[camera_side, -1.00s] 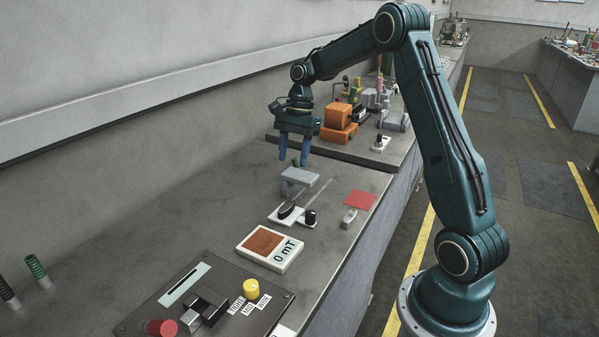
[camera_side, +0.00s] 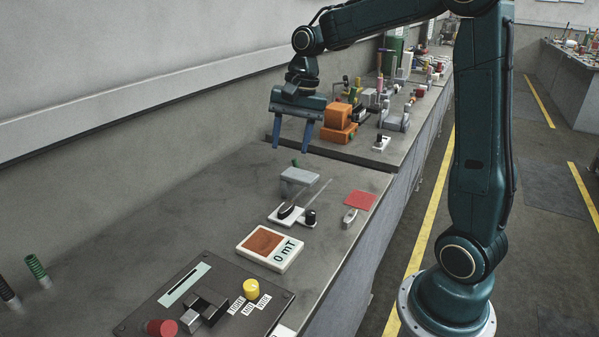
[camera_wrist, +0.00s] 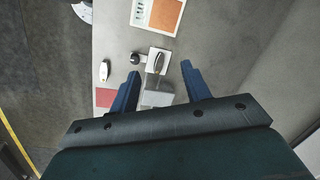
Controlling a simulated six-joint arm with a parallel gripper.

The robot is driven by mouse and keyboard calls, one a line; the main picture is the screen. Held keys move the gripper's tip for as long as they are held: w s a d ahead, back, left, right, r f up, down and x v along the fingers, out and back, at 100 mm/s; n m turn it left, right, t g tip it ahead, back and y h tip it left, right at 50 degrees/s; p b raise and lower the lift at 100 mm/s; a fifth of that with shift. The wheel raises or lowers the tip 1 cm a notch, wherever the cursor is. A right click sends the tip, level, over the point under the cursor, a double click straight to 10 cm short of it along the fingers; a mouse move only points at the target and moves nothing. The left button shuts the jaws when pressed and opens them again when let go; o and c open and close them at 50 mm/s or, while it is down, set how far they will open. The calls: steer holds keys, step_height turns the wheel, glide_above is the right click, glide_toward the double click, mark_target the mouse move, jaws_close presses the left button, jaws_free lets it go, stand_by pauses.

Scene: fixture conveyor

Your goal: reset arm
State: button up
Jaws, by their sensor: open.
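My gripper (camera_side: 291,146) is open and empty, with its two blue fingers pointing down. It hangs in the air above the back part of the bench (camera_side: 215,215), above and behind a small grey block (camera_side: 300,176). In the wrist view the open fingers of my gripper (camera_wrist: 161,86) lie to either side of the grey block (camera_wrist: 158,98) and a white base (camera_wrist: 158,60). Nothing is between the fingertips at their height.
A meter reading 0 mT (camera_side: 270,248) and a dark control panel (camera_side: 225,305) with a yellow knob (camera_side: 251,289) lie nearer the camera. A red pad (camera_side: 360,199) lies near the bench edge. An orange device (camera_side: 339,120) stands behind. The bench's left middle is clear.

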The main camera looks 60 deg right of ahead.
steer(key=s+a+n+t, duration=0.1)
steer(key=s+a+n, duration=0.2)
steer(key=s, duration=0.3)
steer(key=s+a+r+n+t+h, duration=0.1)
steer(key=s+a+n, duration=0.2)
steer(key=s+n, duration=0.2)
steer(key=s+a+r+n+t, duration=0.1)
steer(key=s+a+n+t, duration=0.1)
steer(key=s, duration=0.7)
steer(key=shift+s+a+n+h, duration=0.2)
steer(key=shift+a+n+h, duration=0.1)
steer(key=shift+a+n, duration=0.65)
